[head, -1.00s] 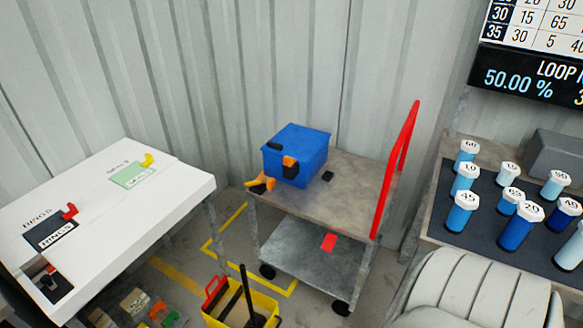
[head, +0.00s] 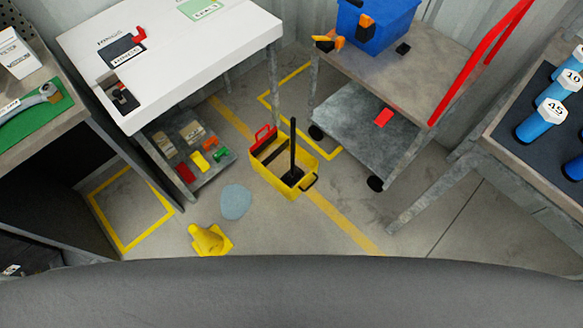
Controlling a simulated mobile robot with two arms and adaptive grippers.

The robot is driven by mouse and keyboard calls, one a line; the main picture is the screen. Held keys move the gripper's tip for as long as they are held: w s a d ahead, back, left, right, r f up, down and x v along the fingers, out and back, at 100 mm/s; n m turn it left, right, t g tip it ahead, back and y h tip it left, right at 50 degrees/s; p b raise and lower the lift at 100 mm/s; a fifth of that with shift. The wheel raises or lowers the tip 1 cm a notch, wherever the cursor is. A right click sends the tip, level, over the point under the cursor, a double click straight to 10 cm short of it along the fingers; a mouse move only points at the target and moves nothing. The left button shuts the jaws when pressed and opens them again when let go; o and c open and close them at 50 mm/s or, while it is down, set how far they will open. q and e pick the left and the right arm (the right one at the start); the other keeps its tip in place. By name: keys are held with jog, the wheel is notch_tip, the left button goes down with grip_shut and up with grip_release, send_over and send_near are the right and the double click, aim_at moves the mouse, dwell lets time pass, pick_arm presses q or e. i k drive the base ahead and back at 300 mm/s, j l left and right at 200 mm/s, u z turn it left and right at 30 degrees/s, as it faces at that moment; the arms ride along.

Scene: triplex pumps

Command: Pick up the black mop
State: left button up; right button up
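The black mop (head: 294,150) stands upright in a yellow mop bucket (head: 269,178) on the floor, near the middle of the head view. Its thin dark handle rises above the bucket rim, and its dark lower end shows inside the bucket. The bucket has a red part (head: 263,138) at its back left and a dark handle at its front right. Neither of my grippers is in view.
A bluish puddle (head: 235,202) and a yellow cone (head: 210,240) lie left of the bucket. A white table (head: 200,60) is at the back left, a cart (head: 395,160) with a red handle at the back right. Floor right of the bucket is clear.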

aim_at(293, 154)
jog(key=k+l, duration=0.35)
jog(key=k, duration=0.15)
jog(key=k+l, duration=0.3)
jog(key=k, duration=0.15)
